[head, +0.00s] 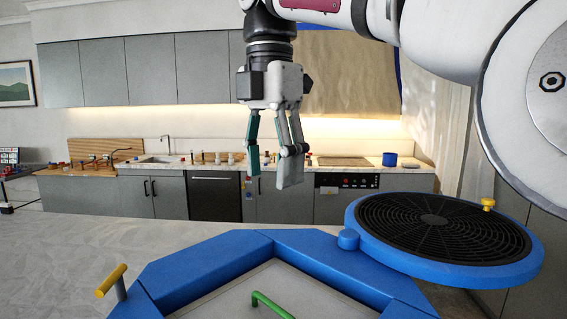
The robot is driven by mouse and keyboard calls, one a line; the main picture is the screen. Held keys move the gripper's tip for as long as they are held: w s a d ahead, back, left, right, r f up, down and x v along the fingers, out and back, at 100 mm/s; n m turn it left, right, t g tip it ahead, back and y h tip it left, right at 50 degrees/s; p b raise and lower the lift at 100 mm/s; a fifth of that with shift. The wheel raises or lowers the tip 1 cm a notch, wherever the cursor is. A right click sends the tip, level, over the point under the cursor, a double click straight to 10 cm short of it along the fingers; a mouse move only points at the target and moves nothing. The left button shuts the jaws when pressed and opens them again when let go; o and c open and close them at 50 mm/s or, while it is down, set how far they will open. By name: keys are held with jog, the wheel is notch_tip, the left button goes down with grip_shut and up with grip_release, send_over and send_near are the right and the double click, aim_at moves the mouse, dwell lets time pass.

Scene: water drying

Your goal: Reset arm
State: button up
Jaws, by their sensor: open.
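My gripper (272,168) hangs at the upper middle of the head view with its fingers pointing down. Its fingers are apart and nothing is between them. My arm reaches in from the upper right. The gripper is in the air above and beyond the blue frame, touching nothing that I can see.
A blue angular frame (205,266) with a pale inside stands in front, with a green handle (271,304) in it. A yellow-topped peg (112,280) is at its left. A round black grille with a blue rim (362,238) is at right. Grey kitchen cabinets (150,72) line the back.

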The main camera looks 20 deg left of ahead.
grip_shut()
jog(key=shift+d, duration=0.1)
jog(key=s+d+f+m+t, duration=0.2)
jog(key=d+m, duration=0.7)
jog(key=d, duration=0.2)
jog(key=s+d+f+m+t, duration=0.1)
jog(key=s+d+f+m, duration=0.2)
jog(key=d+m, duration=0.6)
jog(key=s+d+f+m+t, duration=0.2)
jog(key=s+d+f+m, duration=0.7)
jog(key=d+f+m, duration=0.3)
jog(key=shift+s+d+f+m+t, duration=0.2)
jog(key=shift+d+f+m+t, duration=0.15)
jog(key=shift+d, duration=0.65)
